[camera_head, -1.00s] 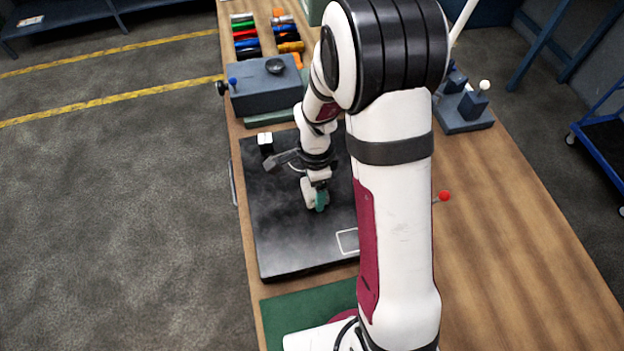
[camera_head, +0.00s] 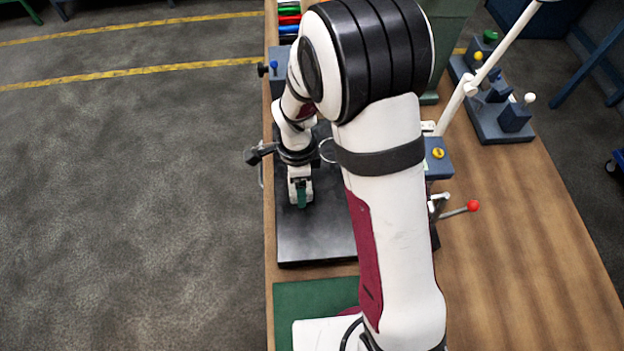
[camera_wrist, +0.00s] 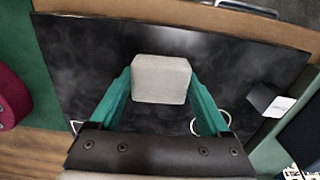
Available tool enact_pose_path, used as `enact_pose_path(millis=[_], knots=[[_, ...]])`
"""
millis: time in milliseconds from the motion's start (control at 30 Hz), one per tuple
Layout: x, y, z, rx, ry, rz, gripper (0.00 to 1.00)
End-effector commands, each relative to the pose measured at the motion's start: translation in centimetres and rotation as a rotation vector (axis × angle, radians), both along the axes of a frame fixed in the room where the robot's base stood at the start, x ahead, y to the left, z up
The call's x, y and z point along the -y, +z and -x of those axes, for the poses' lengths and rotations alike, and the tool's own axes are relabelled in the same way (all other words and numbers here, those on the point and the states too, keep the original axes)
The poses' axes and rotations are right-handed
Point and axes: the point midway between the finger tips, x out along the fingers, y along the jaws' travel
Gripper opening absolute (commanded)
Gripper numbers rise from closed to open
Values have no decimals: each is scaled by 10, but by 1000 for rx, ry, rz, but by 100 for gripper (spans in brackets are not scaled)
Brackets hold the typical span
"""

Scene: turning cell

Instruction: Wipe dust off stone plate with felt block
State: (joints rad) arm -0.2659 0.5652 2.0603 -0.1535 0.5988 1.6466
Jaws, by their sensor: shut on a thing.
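The dark stone plate (camera_head: 312,243) lies on the wooden bench, partly hidden by my arm in the head view. In the wrist view the plate (camera_wrist: 85,75) carries pale, cloudy dust smudges on both sides of the block. My gripper (camera_wrist: 160,80) has green fingers shut on the light grey felt block (camera_wrist: 161,80), one on each side. In the head view my gripper (camera_head: 301,196) is low over the plate near its left edge, and the block is hard to make out there. I cannot tell whether the block touches the plate.
A small black block with a white face (camera_wrist: 272,102) sits at the plate's right in the wrist view. A green mat (camera_head: 310,298) lies in front of the plate. A red-knobbed lever (camera_head: 472,206) stands to the right.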

Motion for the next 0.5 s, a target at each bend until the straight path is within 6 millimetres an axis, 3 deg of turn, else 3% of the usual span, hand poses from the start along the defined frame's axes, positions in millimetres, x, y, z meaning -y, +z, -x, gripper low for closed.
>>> enact_pose_path(millis=[167,267,500], knots=[[-13,3,0,1,0,0,20],[-12,23,-1,6,-1,-2,20],[-12,43,0,3,-1,-1,20]])
